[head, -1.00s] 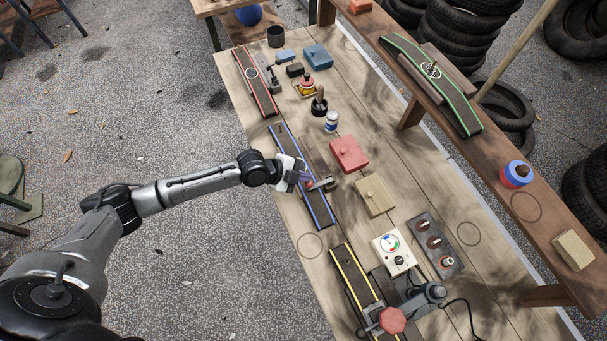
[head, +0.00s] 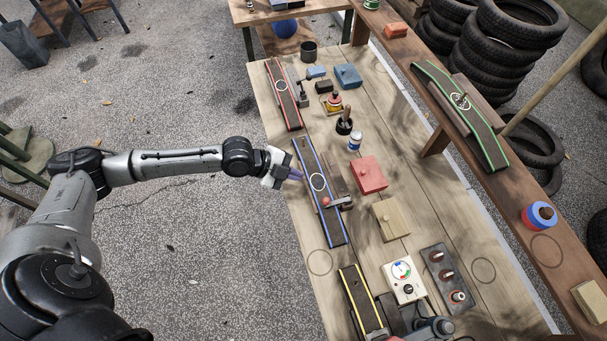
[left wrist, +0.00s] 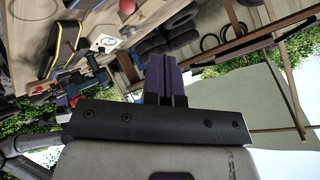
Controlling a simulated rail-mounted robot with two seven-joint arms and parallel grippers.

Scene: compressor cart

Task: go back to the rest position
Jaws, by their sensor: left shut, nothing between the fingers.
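My left gripper (head: 291,173) is shut and empty at the near left edge of the wooden workbench (head: 400,160), its arm stretched in from the left. Its purple fingers (left wrist: 165,80) show closed together in the left wrist view. The blue-edged track (head: 318,190) lies just to the right of the fingertips, apart from them. My right gripper is not in view.
A red-edged track (head: 283,95) and a yellow-edged track (head: 360,300) lie along the bench's near edge. A red box (head: 369,175), a wooden box (head: 391,219) and a gauge box (head: 403,279) stand farther right. Open pavement (head: 200,230) lies left of the bench.

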